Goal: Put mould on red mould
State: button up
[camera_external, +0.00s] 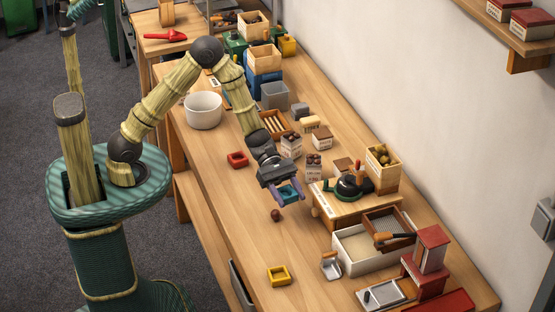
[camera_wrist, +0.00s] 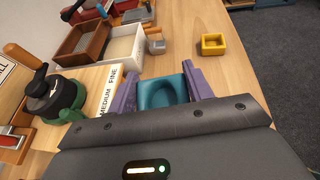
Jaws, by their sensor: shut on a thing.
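My gripper (camera_external: 284,197) is shut on a teal mould (camera_wrist: 162,92), a small square open block held between its purple fingers. In the external view the teal mould (camera_external: 289,191) is in the fingers over the middle of the table; its exact height is hard to tell. The red mould (camera_external: 237,159) sits on the table to the left of and behind my gripper, clear of it. The red mould does not show in the wrist view. A yellow mould (camera_external: 278,275) lies on the table nearer the front; it also shows in the wrist view (camera_wrist: 213,44).
A wooden stand with a green-and-black device (camera_external: 349,187) and a white tray (camera_external: 345,260) stand to the right. A white bowl (camera_external: 203,110) is farther back. Table around the red mould is clear.

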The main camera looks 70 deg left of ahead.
jog(key=w+a+r+n+t, duration=0.1)
jog(key=w+a, duration=0.1)
jog(key=a, duration=0.9)
jog(key=r+n+t, duration=0.1)
jog(key=n+t, duration=0.1)
jog(key=t, duration=0.1)
send_over(241, 159)
jog(key=shift+r+y, duration=0.1)
jog(key=shift+y, duration=0.3)
jog(key=shift+g, duration=0.4)
jog(key=shift+f, duration=2.9)
jog(key=shift+f, duration=2.1)
jog(key=shift+f, duration=0.1)
